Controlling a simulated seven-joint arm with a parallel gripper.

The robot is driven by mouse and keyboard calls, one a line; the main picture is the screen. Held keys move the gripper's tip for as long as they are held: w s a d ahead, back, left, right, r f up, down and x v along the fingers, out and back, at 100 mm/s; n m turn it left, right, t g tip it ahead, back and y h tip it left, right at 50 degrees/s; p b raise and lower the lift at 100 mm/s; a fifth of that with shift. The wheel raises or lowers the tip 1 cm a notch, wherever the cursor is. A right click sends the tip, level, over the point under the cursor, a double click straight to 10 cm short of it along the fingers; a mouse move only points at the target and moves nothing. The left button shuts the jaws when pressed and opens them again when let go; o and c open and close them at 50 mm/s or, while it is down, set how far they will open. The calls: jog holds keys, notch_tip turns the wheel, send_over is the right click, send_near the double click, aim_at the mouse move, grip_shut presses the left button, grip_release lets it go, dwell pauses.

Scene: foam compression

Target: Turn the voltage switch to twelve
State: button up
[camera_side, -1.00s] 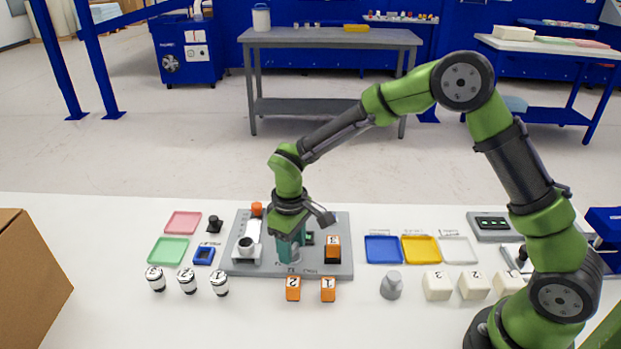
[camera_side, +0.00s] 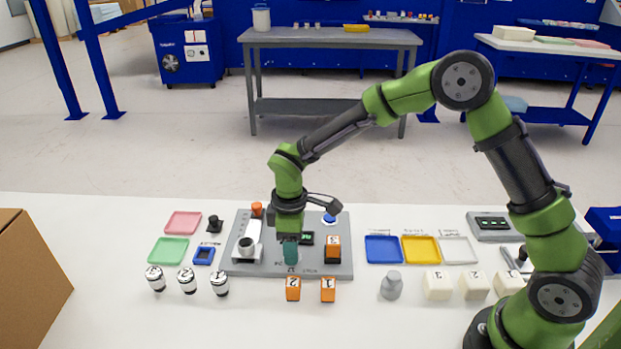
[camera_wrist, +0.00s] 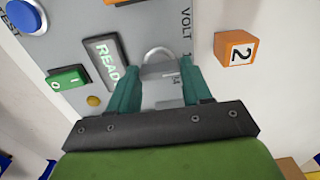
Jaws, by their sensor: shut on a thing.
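The voltage switch is a pale grey knob (camera_wrist: 160,92) on the grey panel (camera_wrist: 75,25), seen in the wrist view beside the printed word VOLT. My gripper (camera_wrist: 162,85) has its two teal fingers on either side of it, shut on it. Small printed numbers show by the fingers, one looking like 24; the switch's exact setting is hard to read.
A dark display (camera_wrist: 103,62) reading READ, partly cut off, a green rocker switch (camera_wrist: 67,80) and a blue button (camera_wrist: 25,15) sit near the fingers. Orange block 3 (camera_side: 333,248) stands on the panel; blocks 2 (camera_side: 293,289) and 1 (camera_side: 328,290) stand in front.

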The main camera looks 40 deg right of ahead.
jog(key=o, duration=1.1)
jog(key=shift+c, duration=0.2)
notch_tip(320, 180, up, 17)
jog(key=s+d+r+m+t+y, duration=0.1)
jog(key=s+d+m, duration=0.4)
jog(key=s, duration=0.5)
jog(key=s+d+r+m+t+y, duration=0.1)
jog(key=s+d+r+m+t, duration=0.2)
jog(key=s+m+t, duration=0.3)
jog(key=s+d+m, duration=0.1)
jog(key=s+m, duration=0.1)
jog(key=s, duration=0.2)
jog(key=shift+d, duration=0.4)
